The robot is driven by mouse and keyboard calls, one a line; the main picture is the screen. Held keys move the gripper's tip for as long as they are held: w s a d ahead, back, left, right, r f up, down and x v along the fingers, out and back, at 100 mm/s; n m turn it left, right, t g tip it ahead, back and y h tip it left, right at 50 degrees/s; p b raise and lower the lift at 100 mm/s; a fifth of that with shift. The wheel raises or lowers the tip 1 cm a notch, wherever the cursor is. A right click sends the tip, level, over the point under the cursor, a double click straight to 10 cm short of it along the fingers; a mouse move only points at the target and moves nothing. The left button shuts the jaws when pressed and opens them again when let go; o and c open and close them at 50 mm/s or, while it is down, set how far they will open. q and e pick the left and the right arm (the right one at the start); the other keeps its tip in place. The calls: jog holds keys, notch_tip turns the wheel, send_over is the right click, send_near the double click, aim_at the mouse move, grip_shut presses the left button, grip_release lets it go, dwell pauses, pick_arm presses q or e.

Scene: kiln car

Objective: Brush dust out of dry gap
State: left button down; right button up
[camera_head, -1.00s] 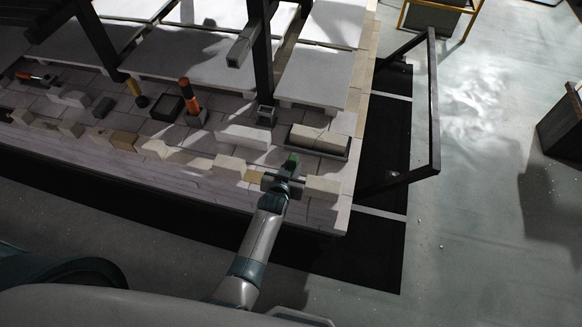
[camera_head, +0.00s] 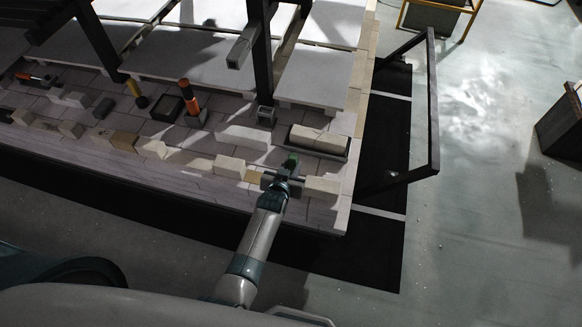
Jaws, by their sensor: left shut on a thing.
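My left gripper (camera_head: 286,175) is at the row of bricks along the kiln car's near edge, toward its right end. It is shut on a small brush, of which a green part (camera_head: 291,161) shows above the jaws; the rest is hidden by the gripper. The gripper is at the gap between a pale brick (camera_head: 229,167) on its left and another pale brick (camera_head: 322,189) on its right. A yellowish piece (camera_head: 254,177) lies just left of the jaws. The inside of the gap and any dust are hidden. My right gripper is not in view.
Behind the row stand a long pale block (camera_head: 243,136), a tray with bricks (camera_head: 318,141), an orange-handled tool (camera_head: 189,97) and a dark box (camera_head: 167,107). A dark post (camera_head: 262,60) rises behind the gripper.

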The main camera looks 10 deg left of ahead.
pick_arm(q)
jog(key=a, duration=0.3)
jog(key=shift+f, duration=0.3)
dwell(1.1)
jog(key=shift+a, duration=0.1)
jog(key=shift+a+p, duration=0.4)
jog(key=shift+a, duration=1.65)
jog(key=shift+w+a, duration=0.15)
jog(key=shift+a, duration=1.7)
